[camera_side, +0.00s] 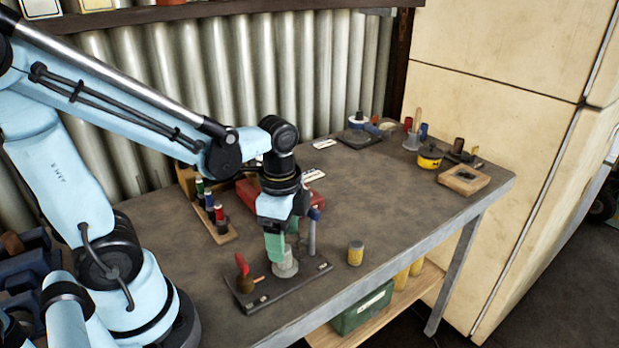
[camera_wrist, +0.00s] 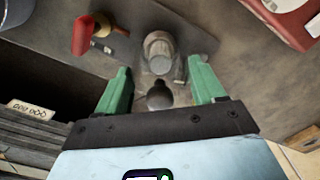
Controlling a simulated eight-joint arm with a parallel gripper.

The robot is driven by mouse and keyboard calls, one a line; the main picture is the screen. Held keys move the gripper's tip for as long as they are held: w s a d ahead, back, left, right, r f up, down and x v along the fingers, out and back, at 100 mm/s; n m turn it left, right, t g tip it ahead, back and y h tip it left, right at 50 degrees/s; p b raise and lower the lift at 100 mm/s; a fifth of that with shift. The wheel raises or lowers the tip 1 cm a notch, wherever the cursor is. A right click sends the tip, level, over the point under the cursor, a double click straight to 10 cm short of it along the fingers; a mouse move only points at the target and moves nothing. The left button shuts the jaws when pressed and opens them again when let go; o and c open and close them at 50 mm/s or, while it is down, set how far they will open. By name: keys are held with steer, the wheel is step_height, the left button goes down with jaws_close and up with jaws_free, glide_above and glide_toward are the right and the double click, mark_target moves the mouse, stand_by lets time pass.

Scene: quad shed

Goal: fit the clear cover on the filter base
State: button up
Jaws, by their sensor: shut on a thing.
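My gripper (camera_side: 275,248), with green fingers, points down over a dark board (camera_side: 262,299) near the table's front edge. In the wrist view, the gripper (camera_wrist: 160,82) has its fingers apart, around something pale and hard to make out, which I take to be the clear cover. A dark rounded knob (camera_wrist: 159,97) shows between the fingers. A grey, cloudy cylinder (camera_side: 287,264) stands at the fingertips and also shows in the wrist view (camera_wrist: 159,50). I cannot tell whether it is the filter base, the cover, or both together.
A grey post with a blue top (camera_side: 312,233) stands close at right. A yellow can (camera_side: 355,252) is farther right. A rack of small bottles (camera_side: 213,214) and a red box (camera_side: 310,190) lie behind.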

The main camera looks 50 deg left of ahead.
steer(key=shift+f, duration=0.7)
stand_by(0.5)
steer(key=o, duration=1.1)
steer(key=shift+o, duration=0.3)
steer(key=shift+r, duration=3.5)
